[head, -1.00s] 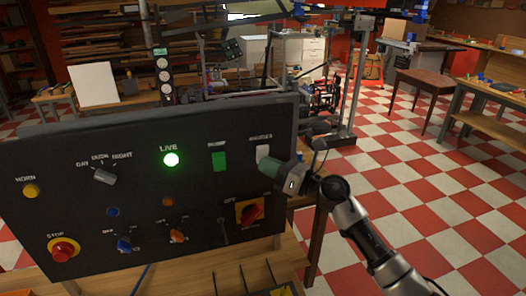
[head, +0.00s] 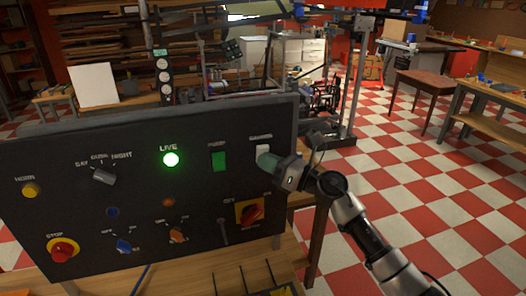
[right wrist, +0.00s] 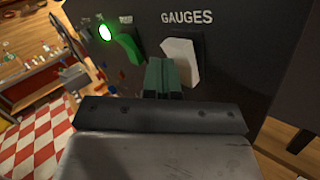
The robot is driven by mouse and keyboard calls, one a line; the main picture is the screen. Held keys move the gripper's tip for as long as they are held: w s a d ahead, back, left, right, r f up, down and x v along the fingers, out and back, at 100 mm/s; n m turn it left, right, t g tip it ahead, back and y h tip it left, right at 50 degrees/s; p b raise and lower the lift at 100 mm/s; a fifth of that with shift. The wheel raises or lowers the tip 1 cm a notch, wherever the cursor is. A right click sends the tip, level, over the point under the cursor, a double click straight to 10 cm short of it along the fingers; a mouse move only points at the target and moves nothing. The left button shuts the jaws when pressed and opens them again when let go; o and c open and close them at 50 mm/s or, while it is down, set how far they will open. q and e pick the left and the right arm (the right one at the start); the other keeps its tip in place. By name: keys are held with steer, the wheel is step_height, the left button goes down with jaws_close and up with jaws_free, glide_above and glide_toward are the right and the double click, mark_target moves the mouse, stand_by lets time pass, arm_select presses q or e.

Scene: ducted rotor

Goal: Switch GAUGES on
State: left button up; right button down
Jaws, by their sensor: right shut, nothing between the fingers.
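The GAUGES switch is a white rocker at the upper right of the black panel. It shows in the right wrist view (right wrist: 184,60), below its GAUGES label, and in the head view (head: 262,149), where the gripper partly covers it. My right gripper (head: 265,160) is shut and empty, with its green fingertips at the switch's lower part. In the right wrist view the fingertips (right wrist: 166,77) overlap the rocker's lower left edge. I cannot tell whether they touch it. My left gripper is not in view.
The black panel (head: 60,150) also carries a green rocker (head: 218,160) left of GAUGES, a lit green LIVE lamp (head: 170,159), a grey rotary knob (head: 104,175), a red STOP button (head: 63,250) and a red-on-yellow switch (head: 251,212). Checkered floor lies open at right.

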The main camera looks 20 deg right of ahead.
steer(key=shift+w+r, duration=0.1)
steer(key=shift+w, duration=0.2)
steer(key=shift+w+d+r, duration=0.1)
steer(key=shift+r, duration=0.35)
stand_by(0.5)
steer(key=shift+s+f+b, duration=0.3)
steer(key=shift+s+f, duration=0.45)
steer(key=shift+f, duration=0.1)
steer(key=shift+a+f, duration=0.1)
steer(key=shift+a, duration=0.1)
steer(key=s, duration=0.1)
steer(key=s+f, duration=0.1)
steer(key=s, duration=0.1)
steer(key=s+f, duration=0.1)
steer(key=shift+s+d, duration=0.1)
steer(key=shift+s, duration=0.15)
